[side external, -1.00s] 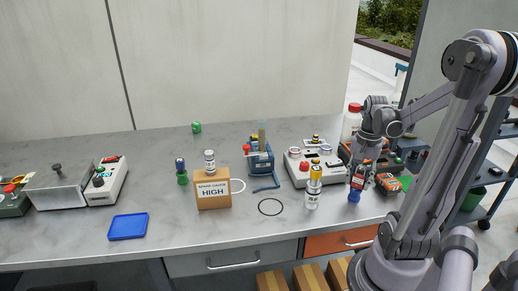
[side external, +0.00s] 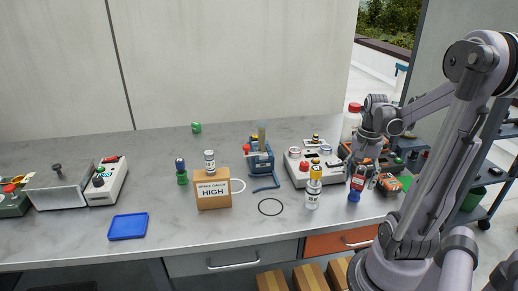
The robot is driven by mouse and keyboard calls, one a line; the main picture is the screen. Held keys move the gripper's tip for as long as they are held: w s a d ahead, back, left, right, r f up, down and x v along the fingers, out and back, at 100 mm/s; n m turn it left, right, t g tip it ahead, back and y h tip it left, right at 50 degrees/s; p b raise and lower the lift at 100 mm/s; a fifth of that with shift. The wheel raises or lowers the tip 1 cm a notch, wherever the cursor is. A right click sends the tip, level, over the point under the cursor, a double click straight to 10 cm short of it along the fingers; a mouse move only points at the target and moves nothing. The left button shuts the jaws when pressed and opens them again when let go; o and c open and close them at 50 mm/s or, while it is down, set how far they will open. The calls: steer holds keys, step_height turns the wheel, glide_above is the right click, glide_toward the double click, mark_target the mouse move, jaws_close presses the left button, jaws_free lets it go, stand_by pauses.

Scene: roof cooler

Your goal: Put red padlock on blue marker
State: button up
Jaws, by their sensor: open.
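A small red object with a pale patch, which looks like the red padlock (side external: 358,182), is at the right front of the bench. It sits right on top of a blue piece, which looks like the blue marker (side external: 353,197); at this size I cannot tell exactly how they meet. My gripper (side external: 360,167) is just above the red padlock, pointing down, with its fingers apart. The fingers are small in this view, and any contact with the padlock is unclear.
An orange-and-black tool (side external: 389,184) lies close on the right. A cardboard box (side external: 213,195) and blue tray (side external: 128,227) are further left.

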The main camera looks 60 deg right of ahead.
mark_target(359, 177)
step_height(359, 177, up, 12)
steer(key=shift+f, duration=0.25)
stand_by(0.4)
steer(key=w+a+n, duration=0.1)
steer(key=w+a, duration=0.2)
steer(key=a, duration=0.1)
steer(key=w+a+f+n+t+y, duration=0.1)
steer(key=w+a, duration=0.2)
steer(key=a, duration=0.1)
steer(key=w+a+f+n+t+y, duration=0.1)
steer(key=w+a, duration=0.2)
steer(key=w, duration=0.1)
steer(key=shift+a, duration=0.4)
steer(key=w+a+f+n+t+h, duration=0.1)
steer(key=w+a+n+t, duration=0.1)
steer(key=a+n, duration=0.5)
steer(key=w+a+f+n+t+h, duration=0.1)
steer(key=w+a+f+n+t, duration=0.1)
steer(key=a+n, duration=0.5)
steer(key=shift+w+n+t, duration=0.5)
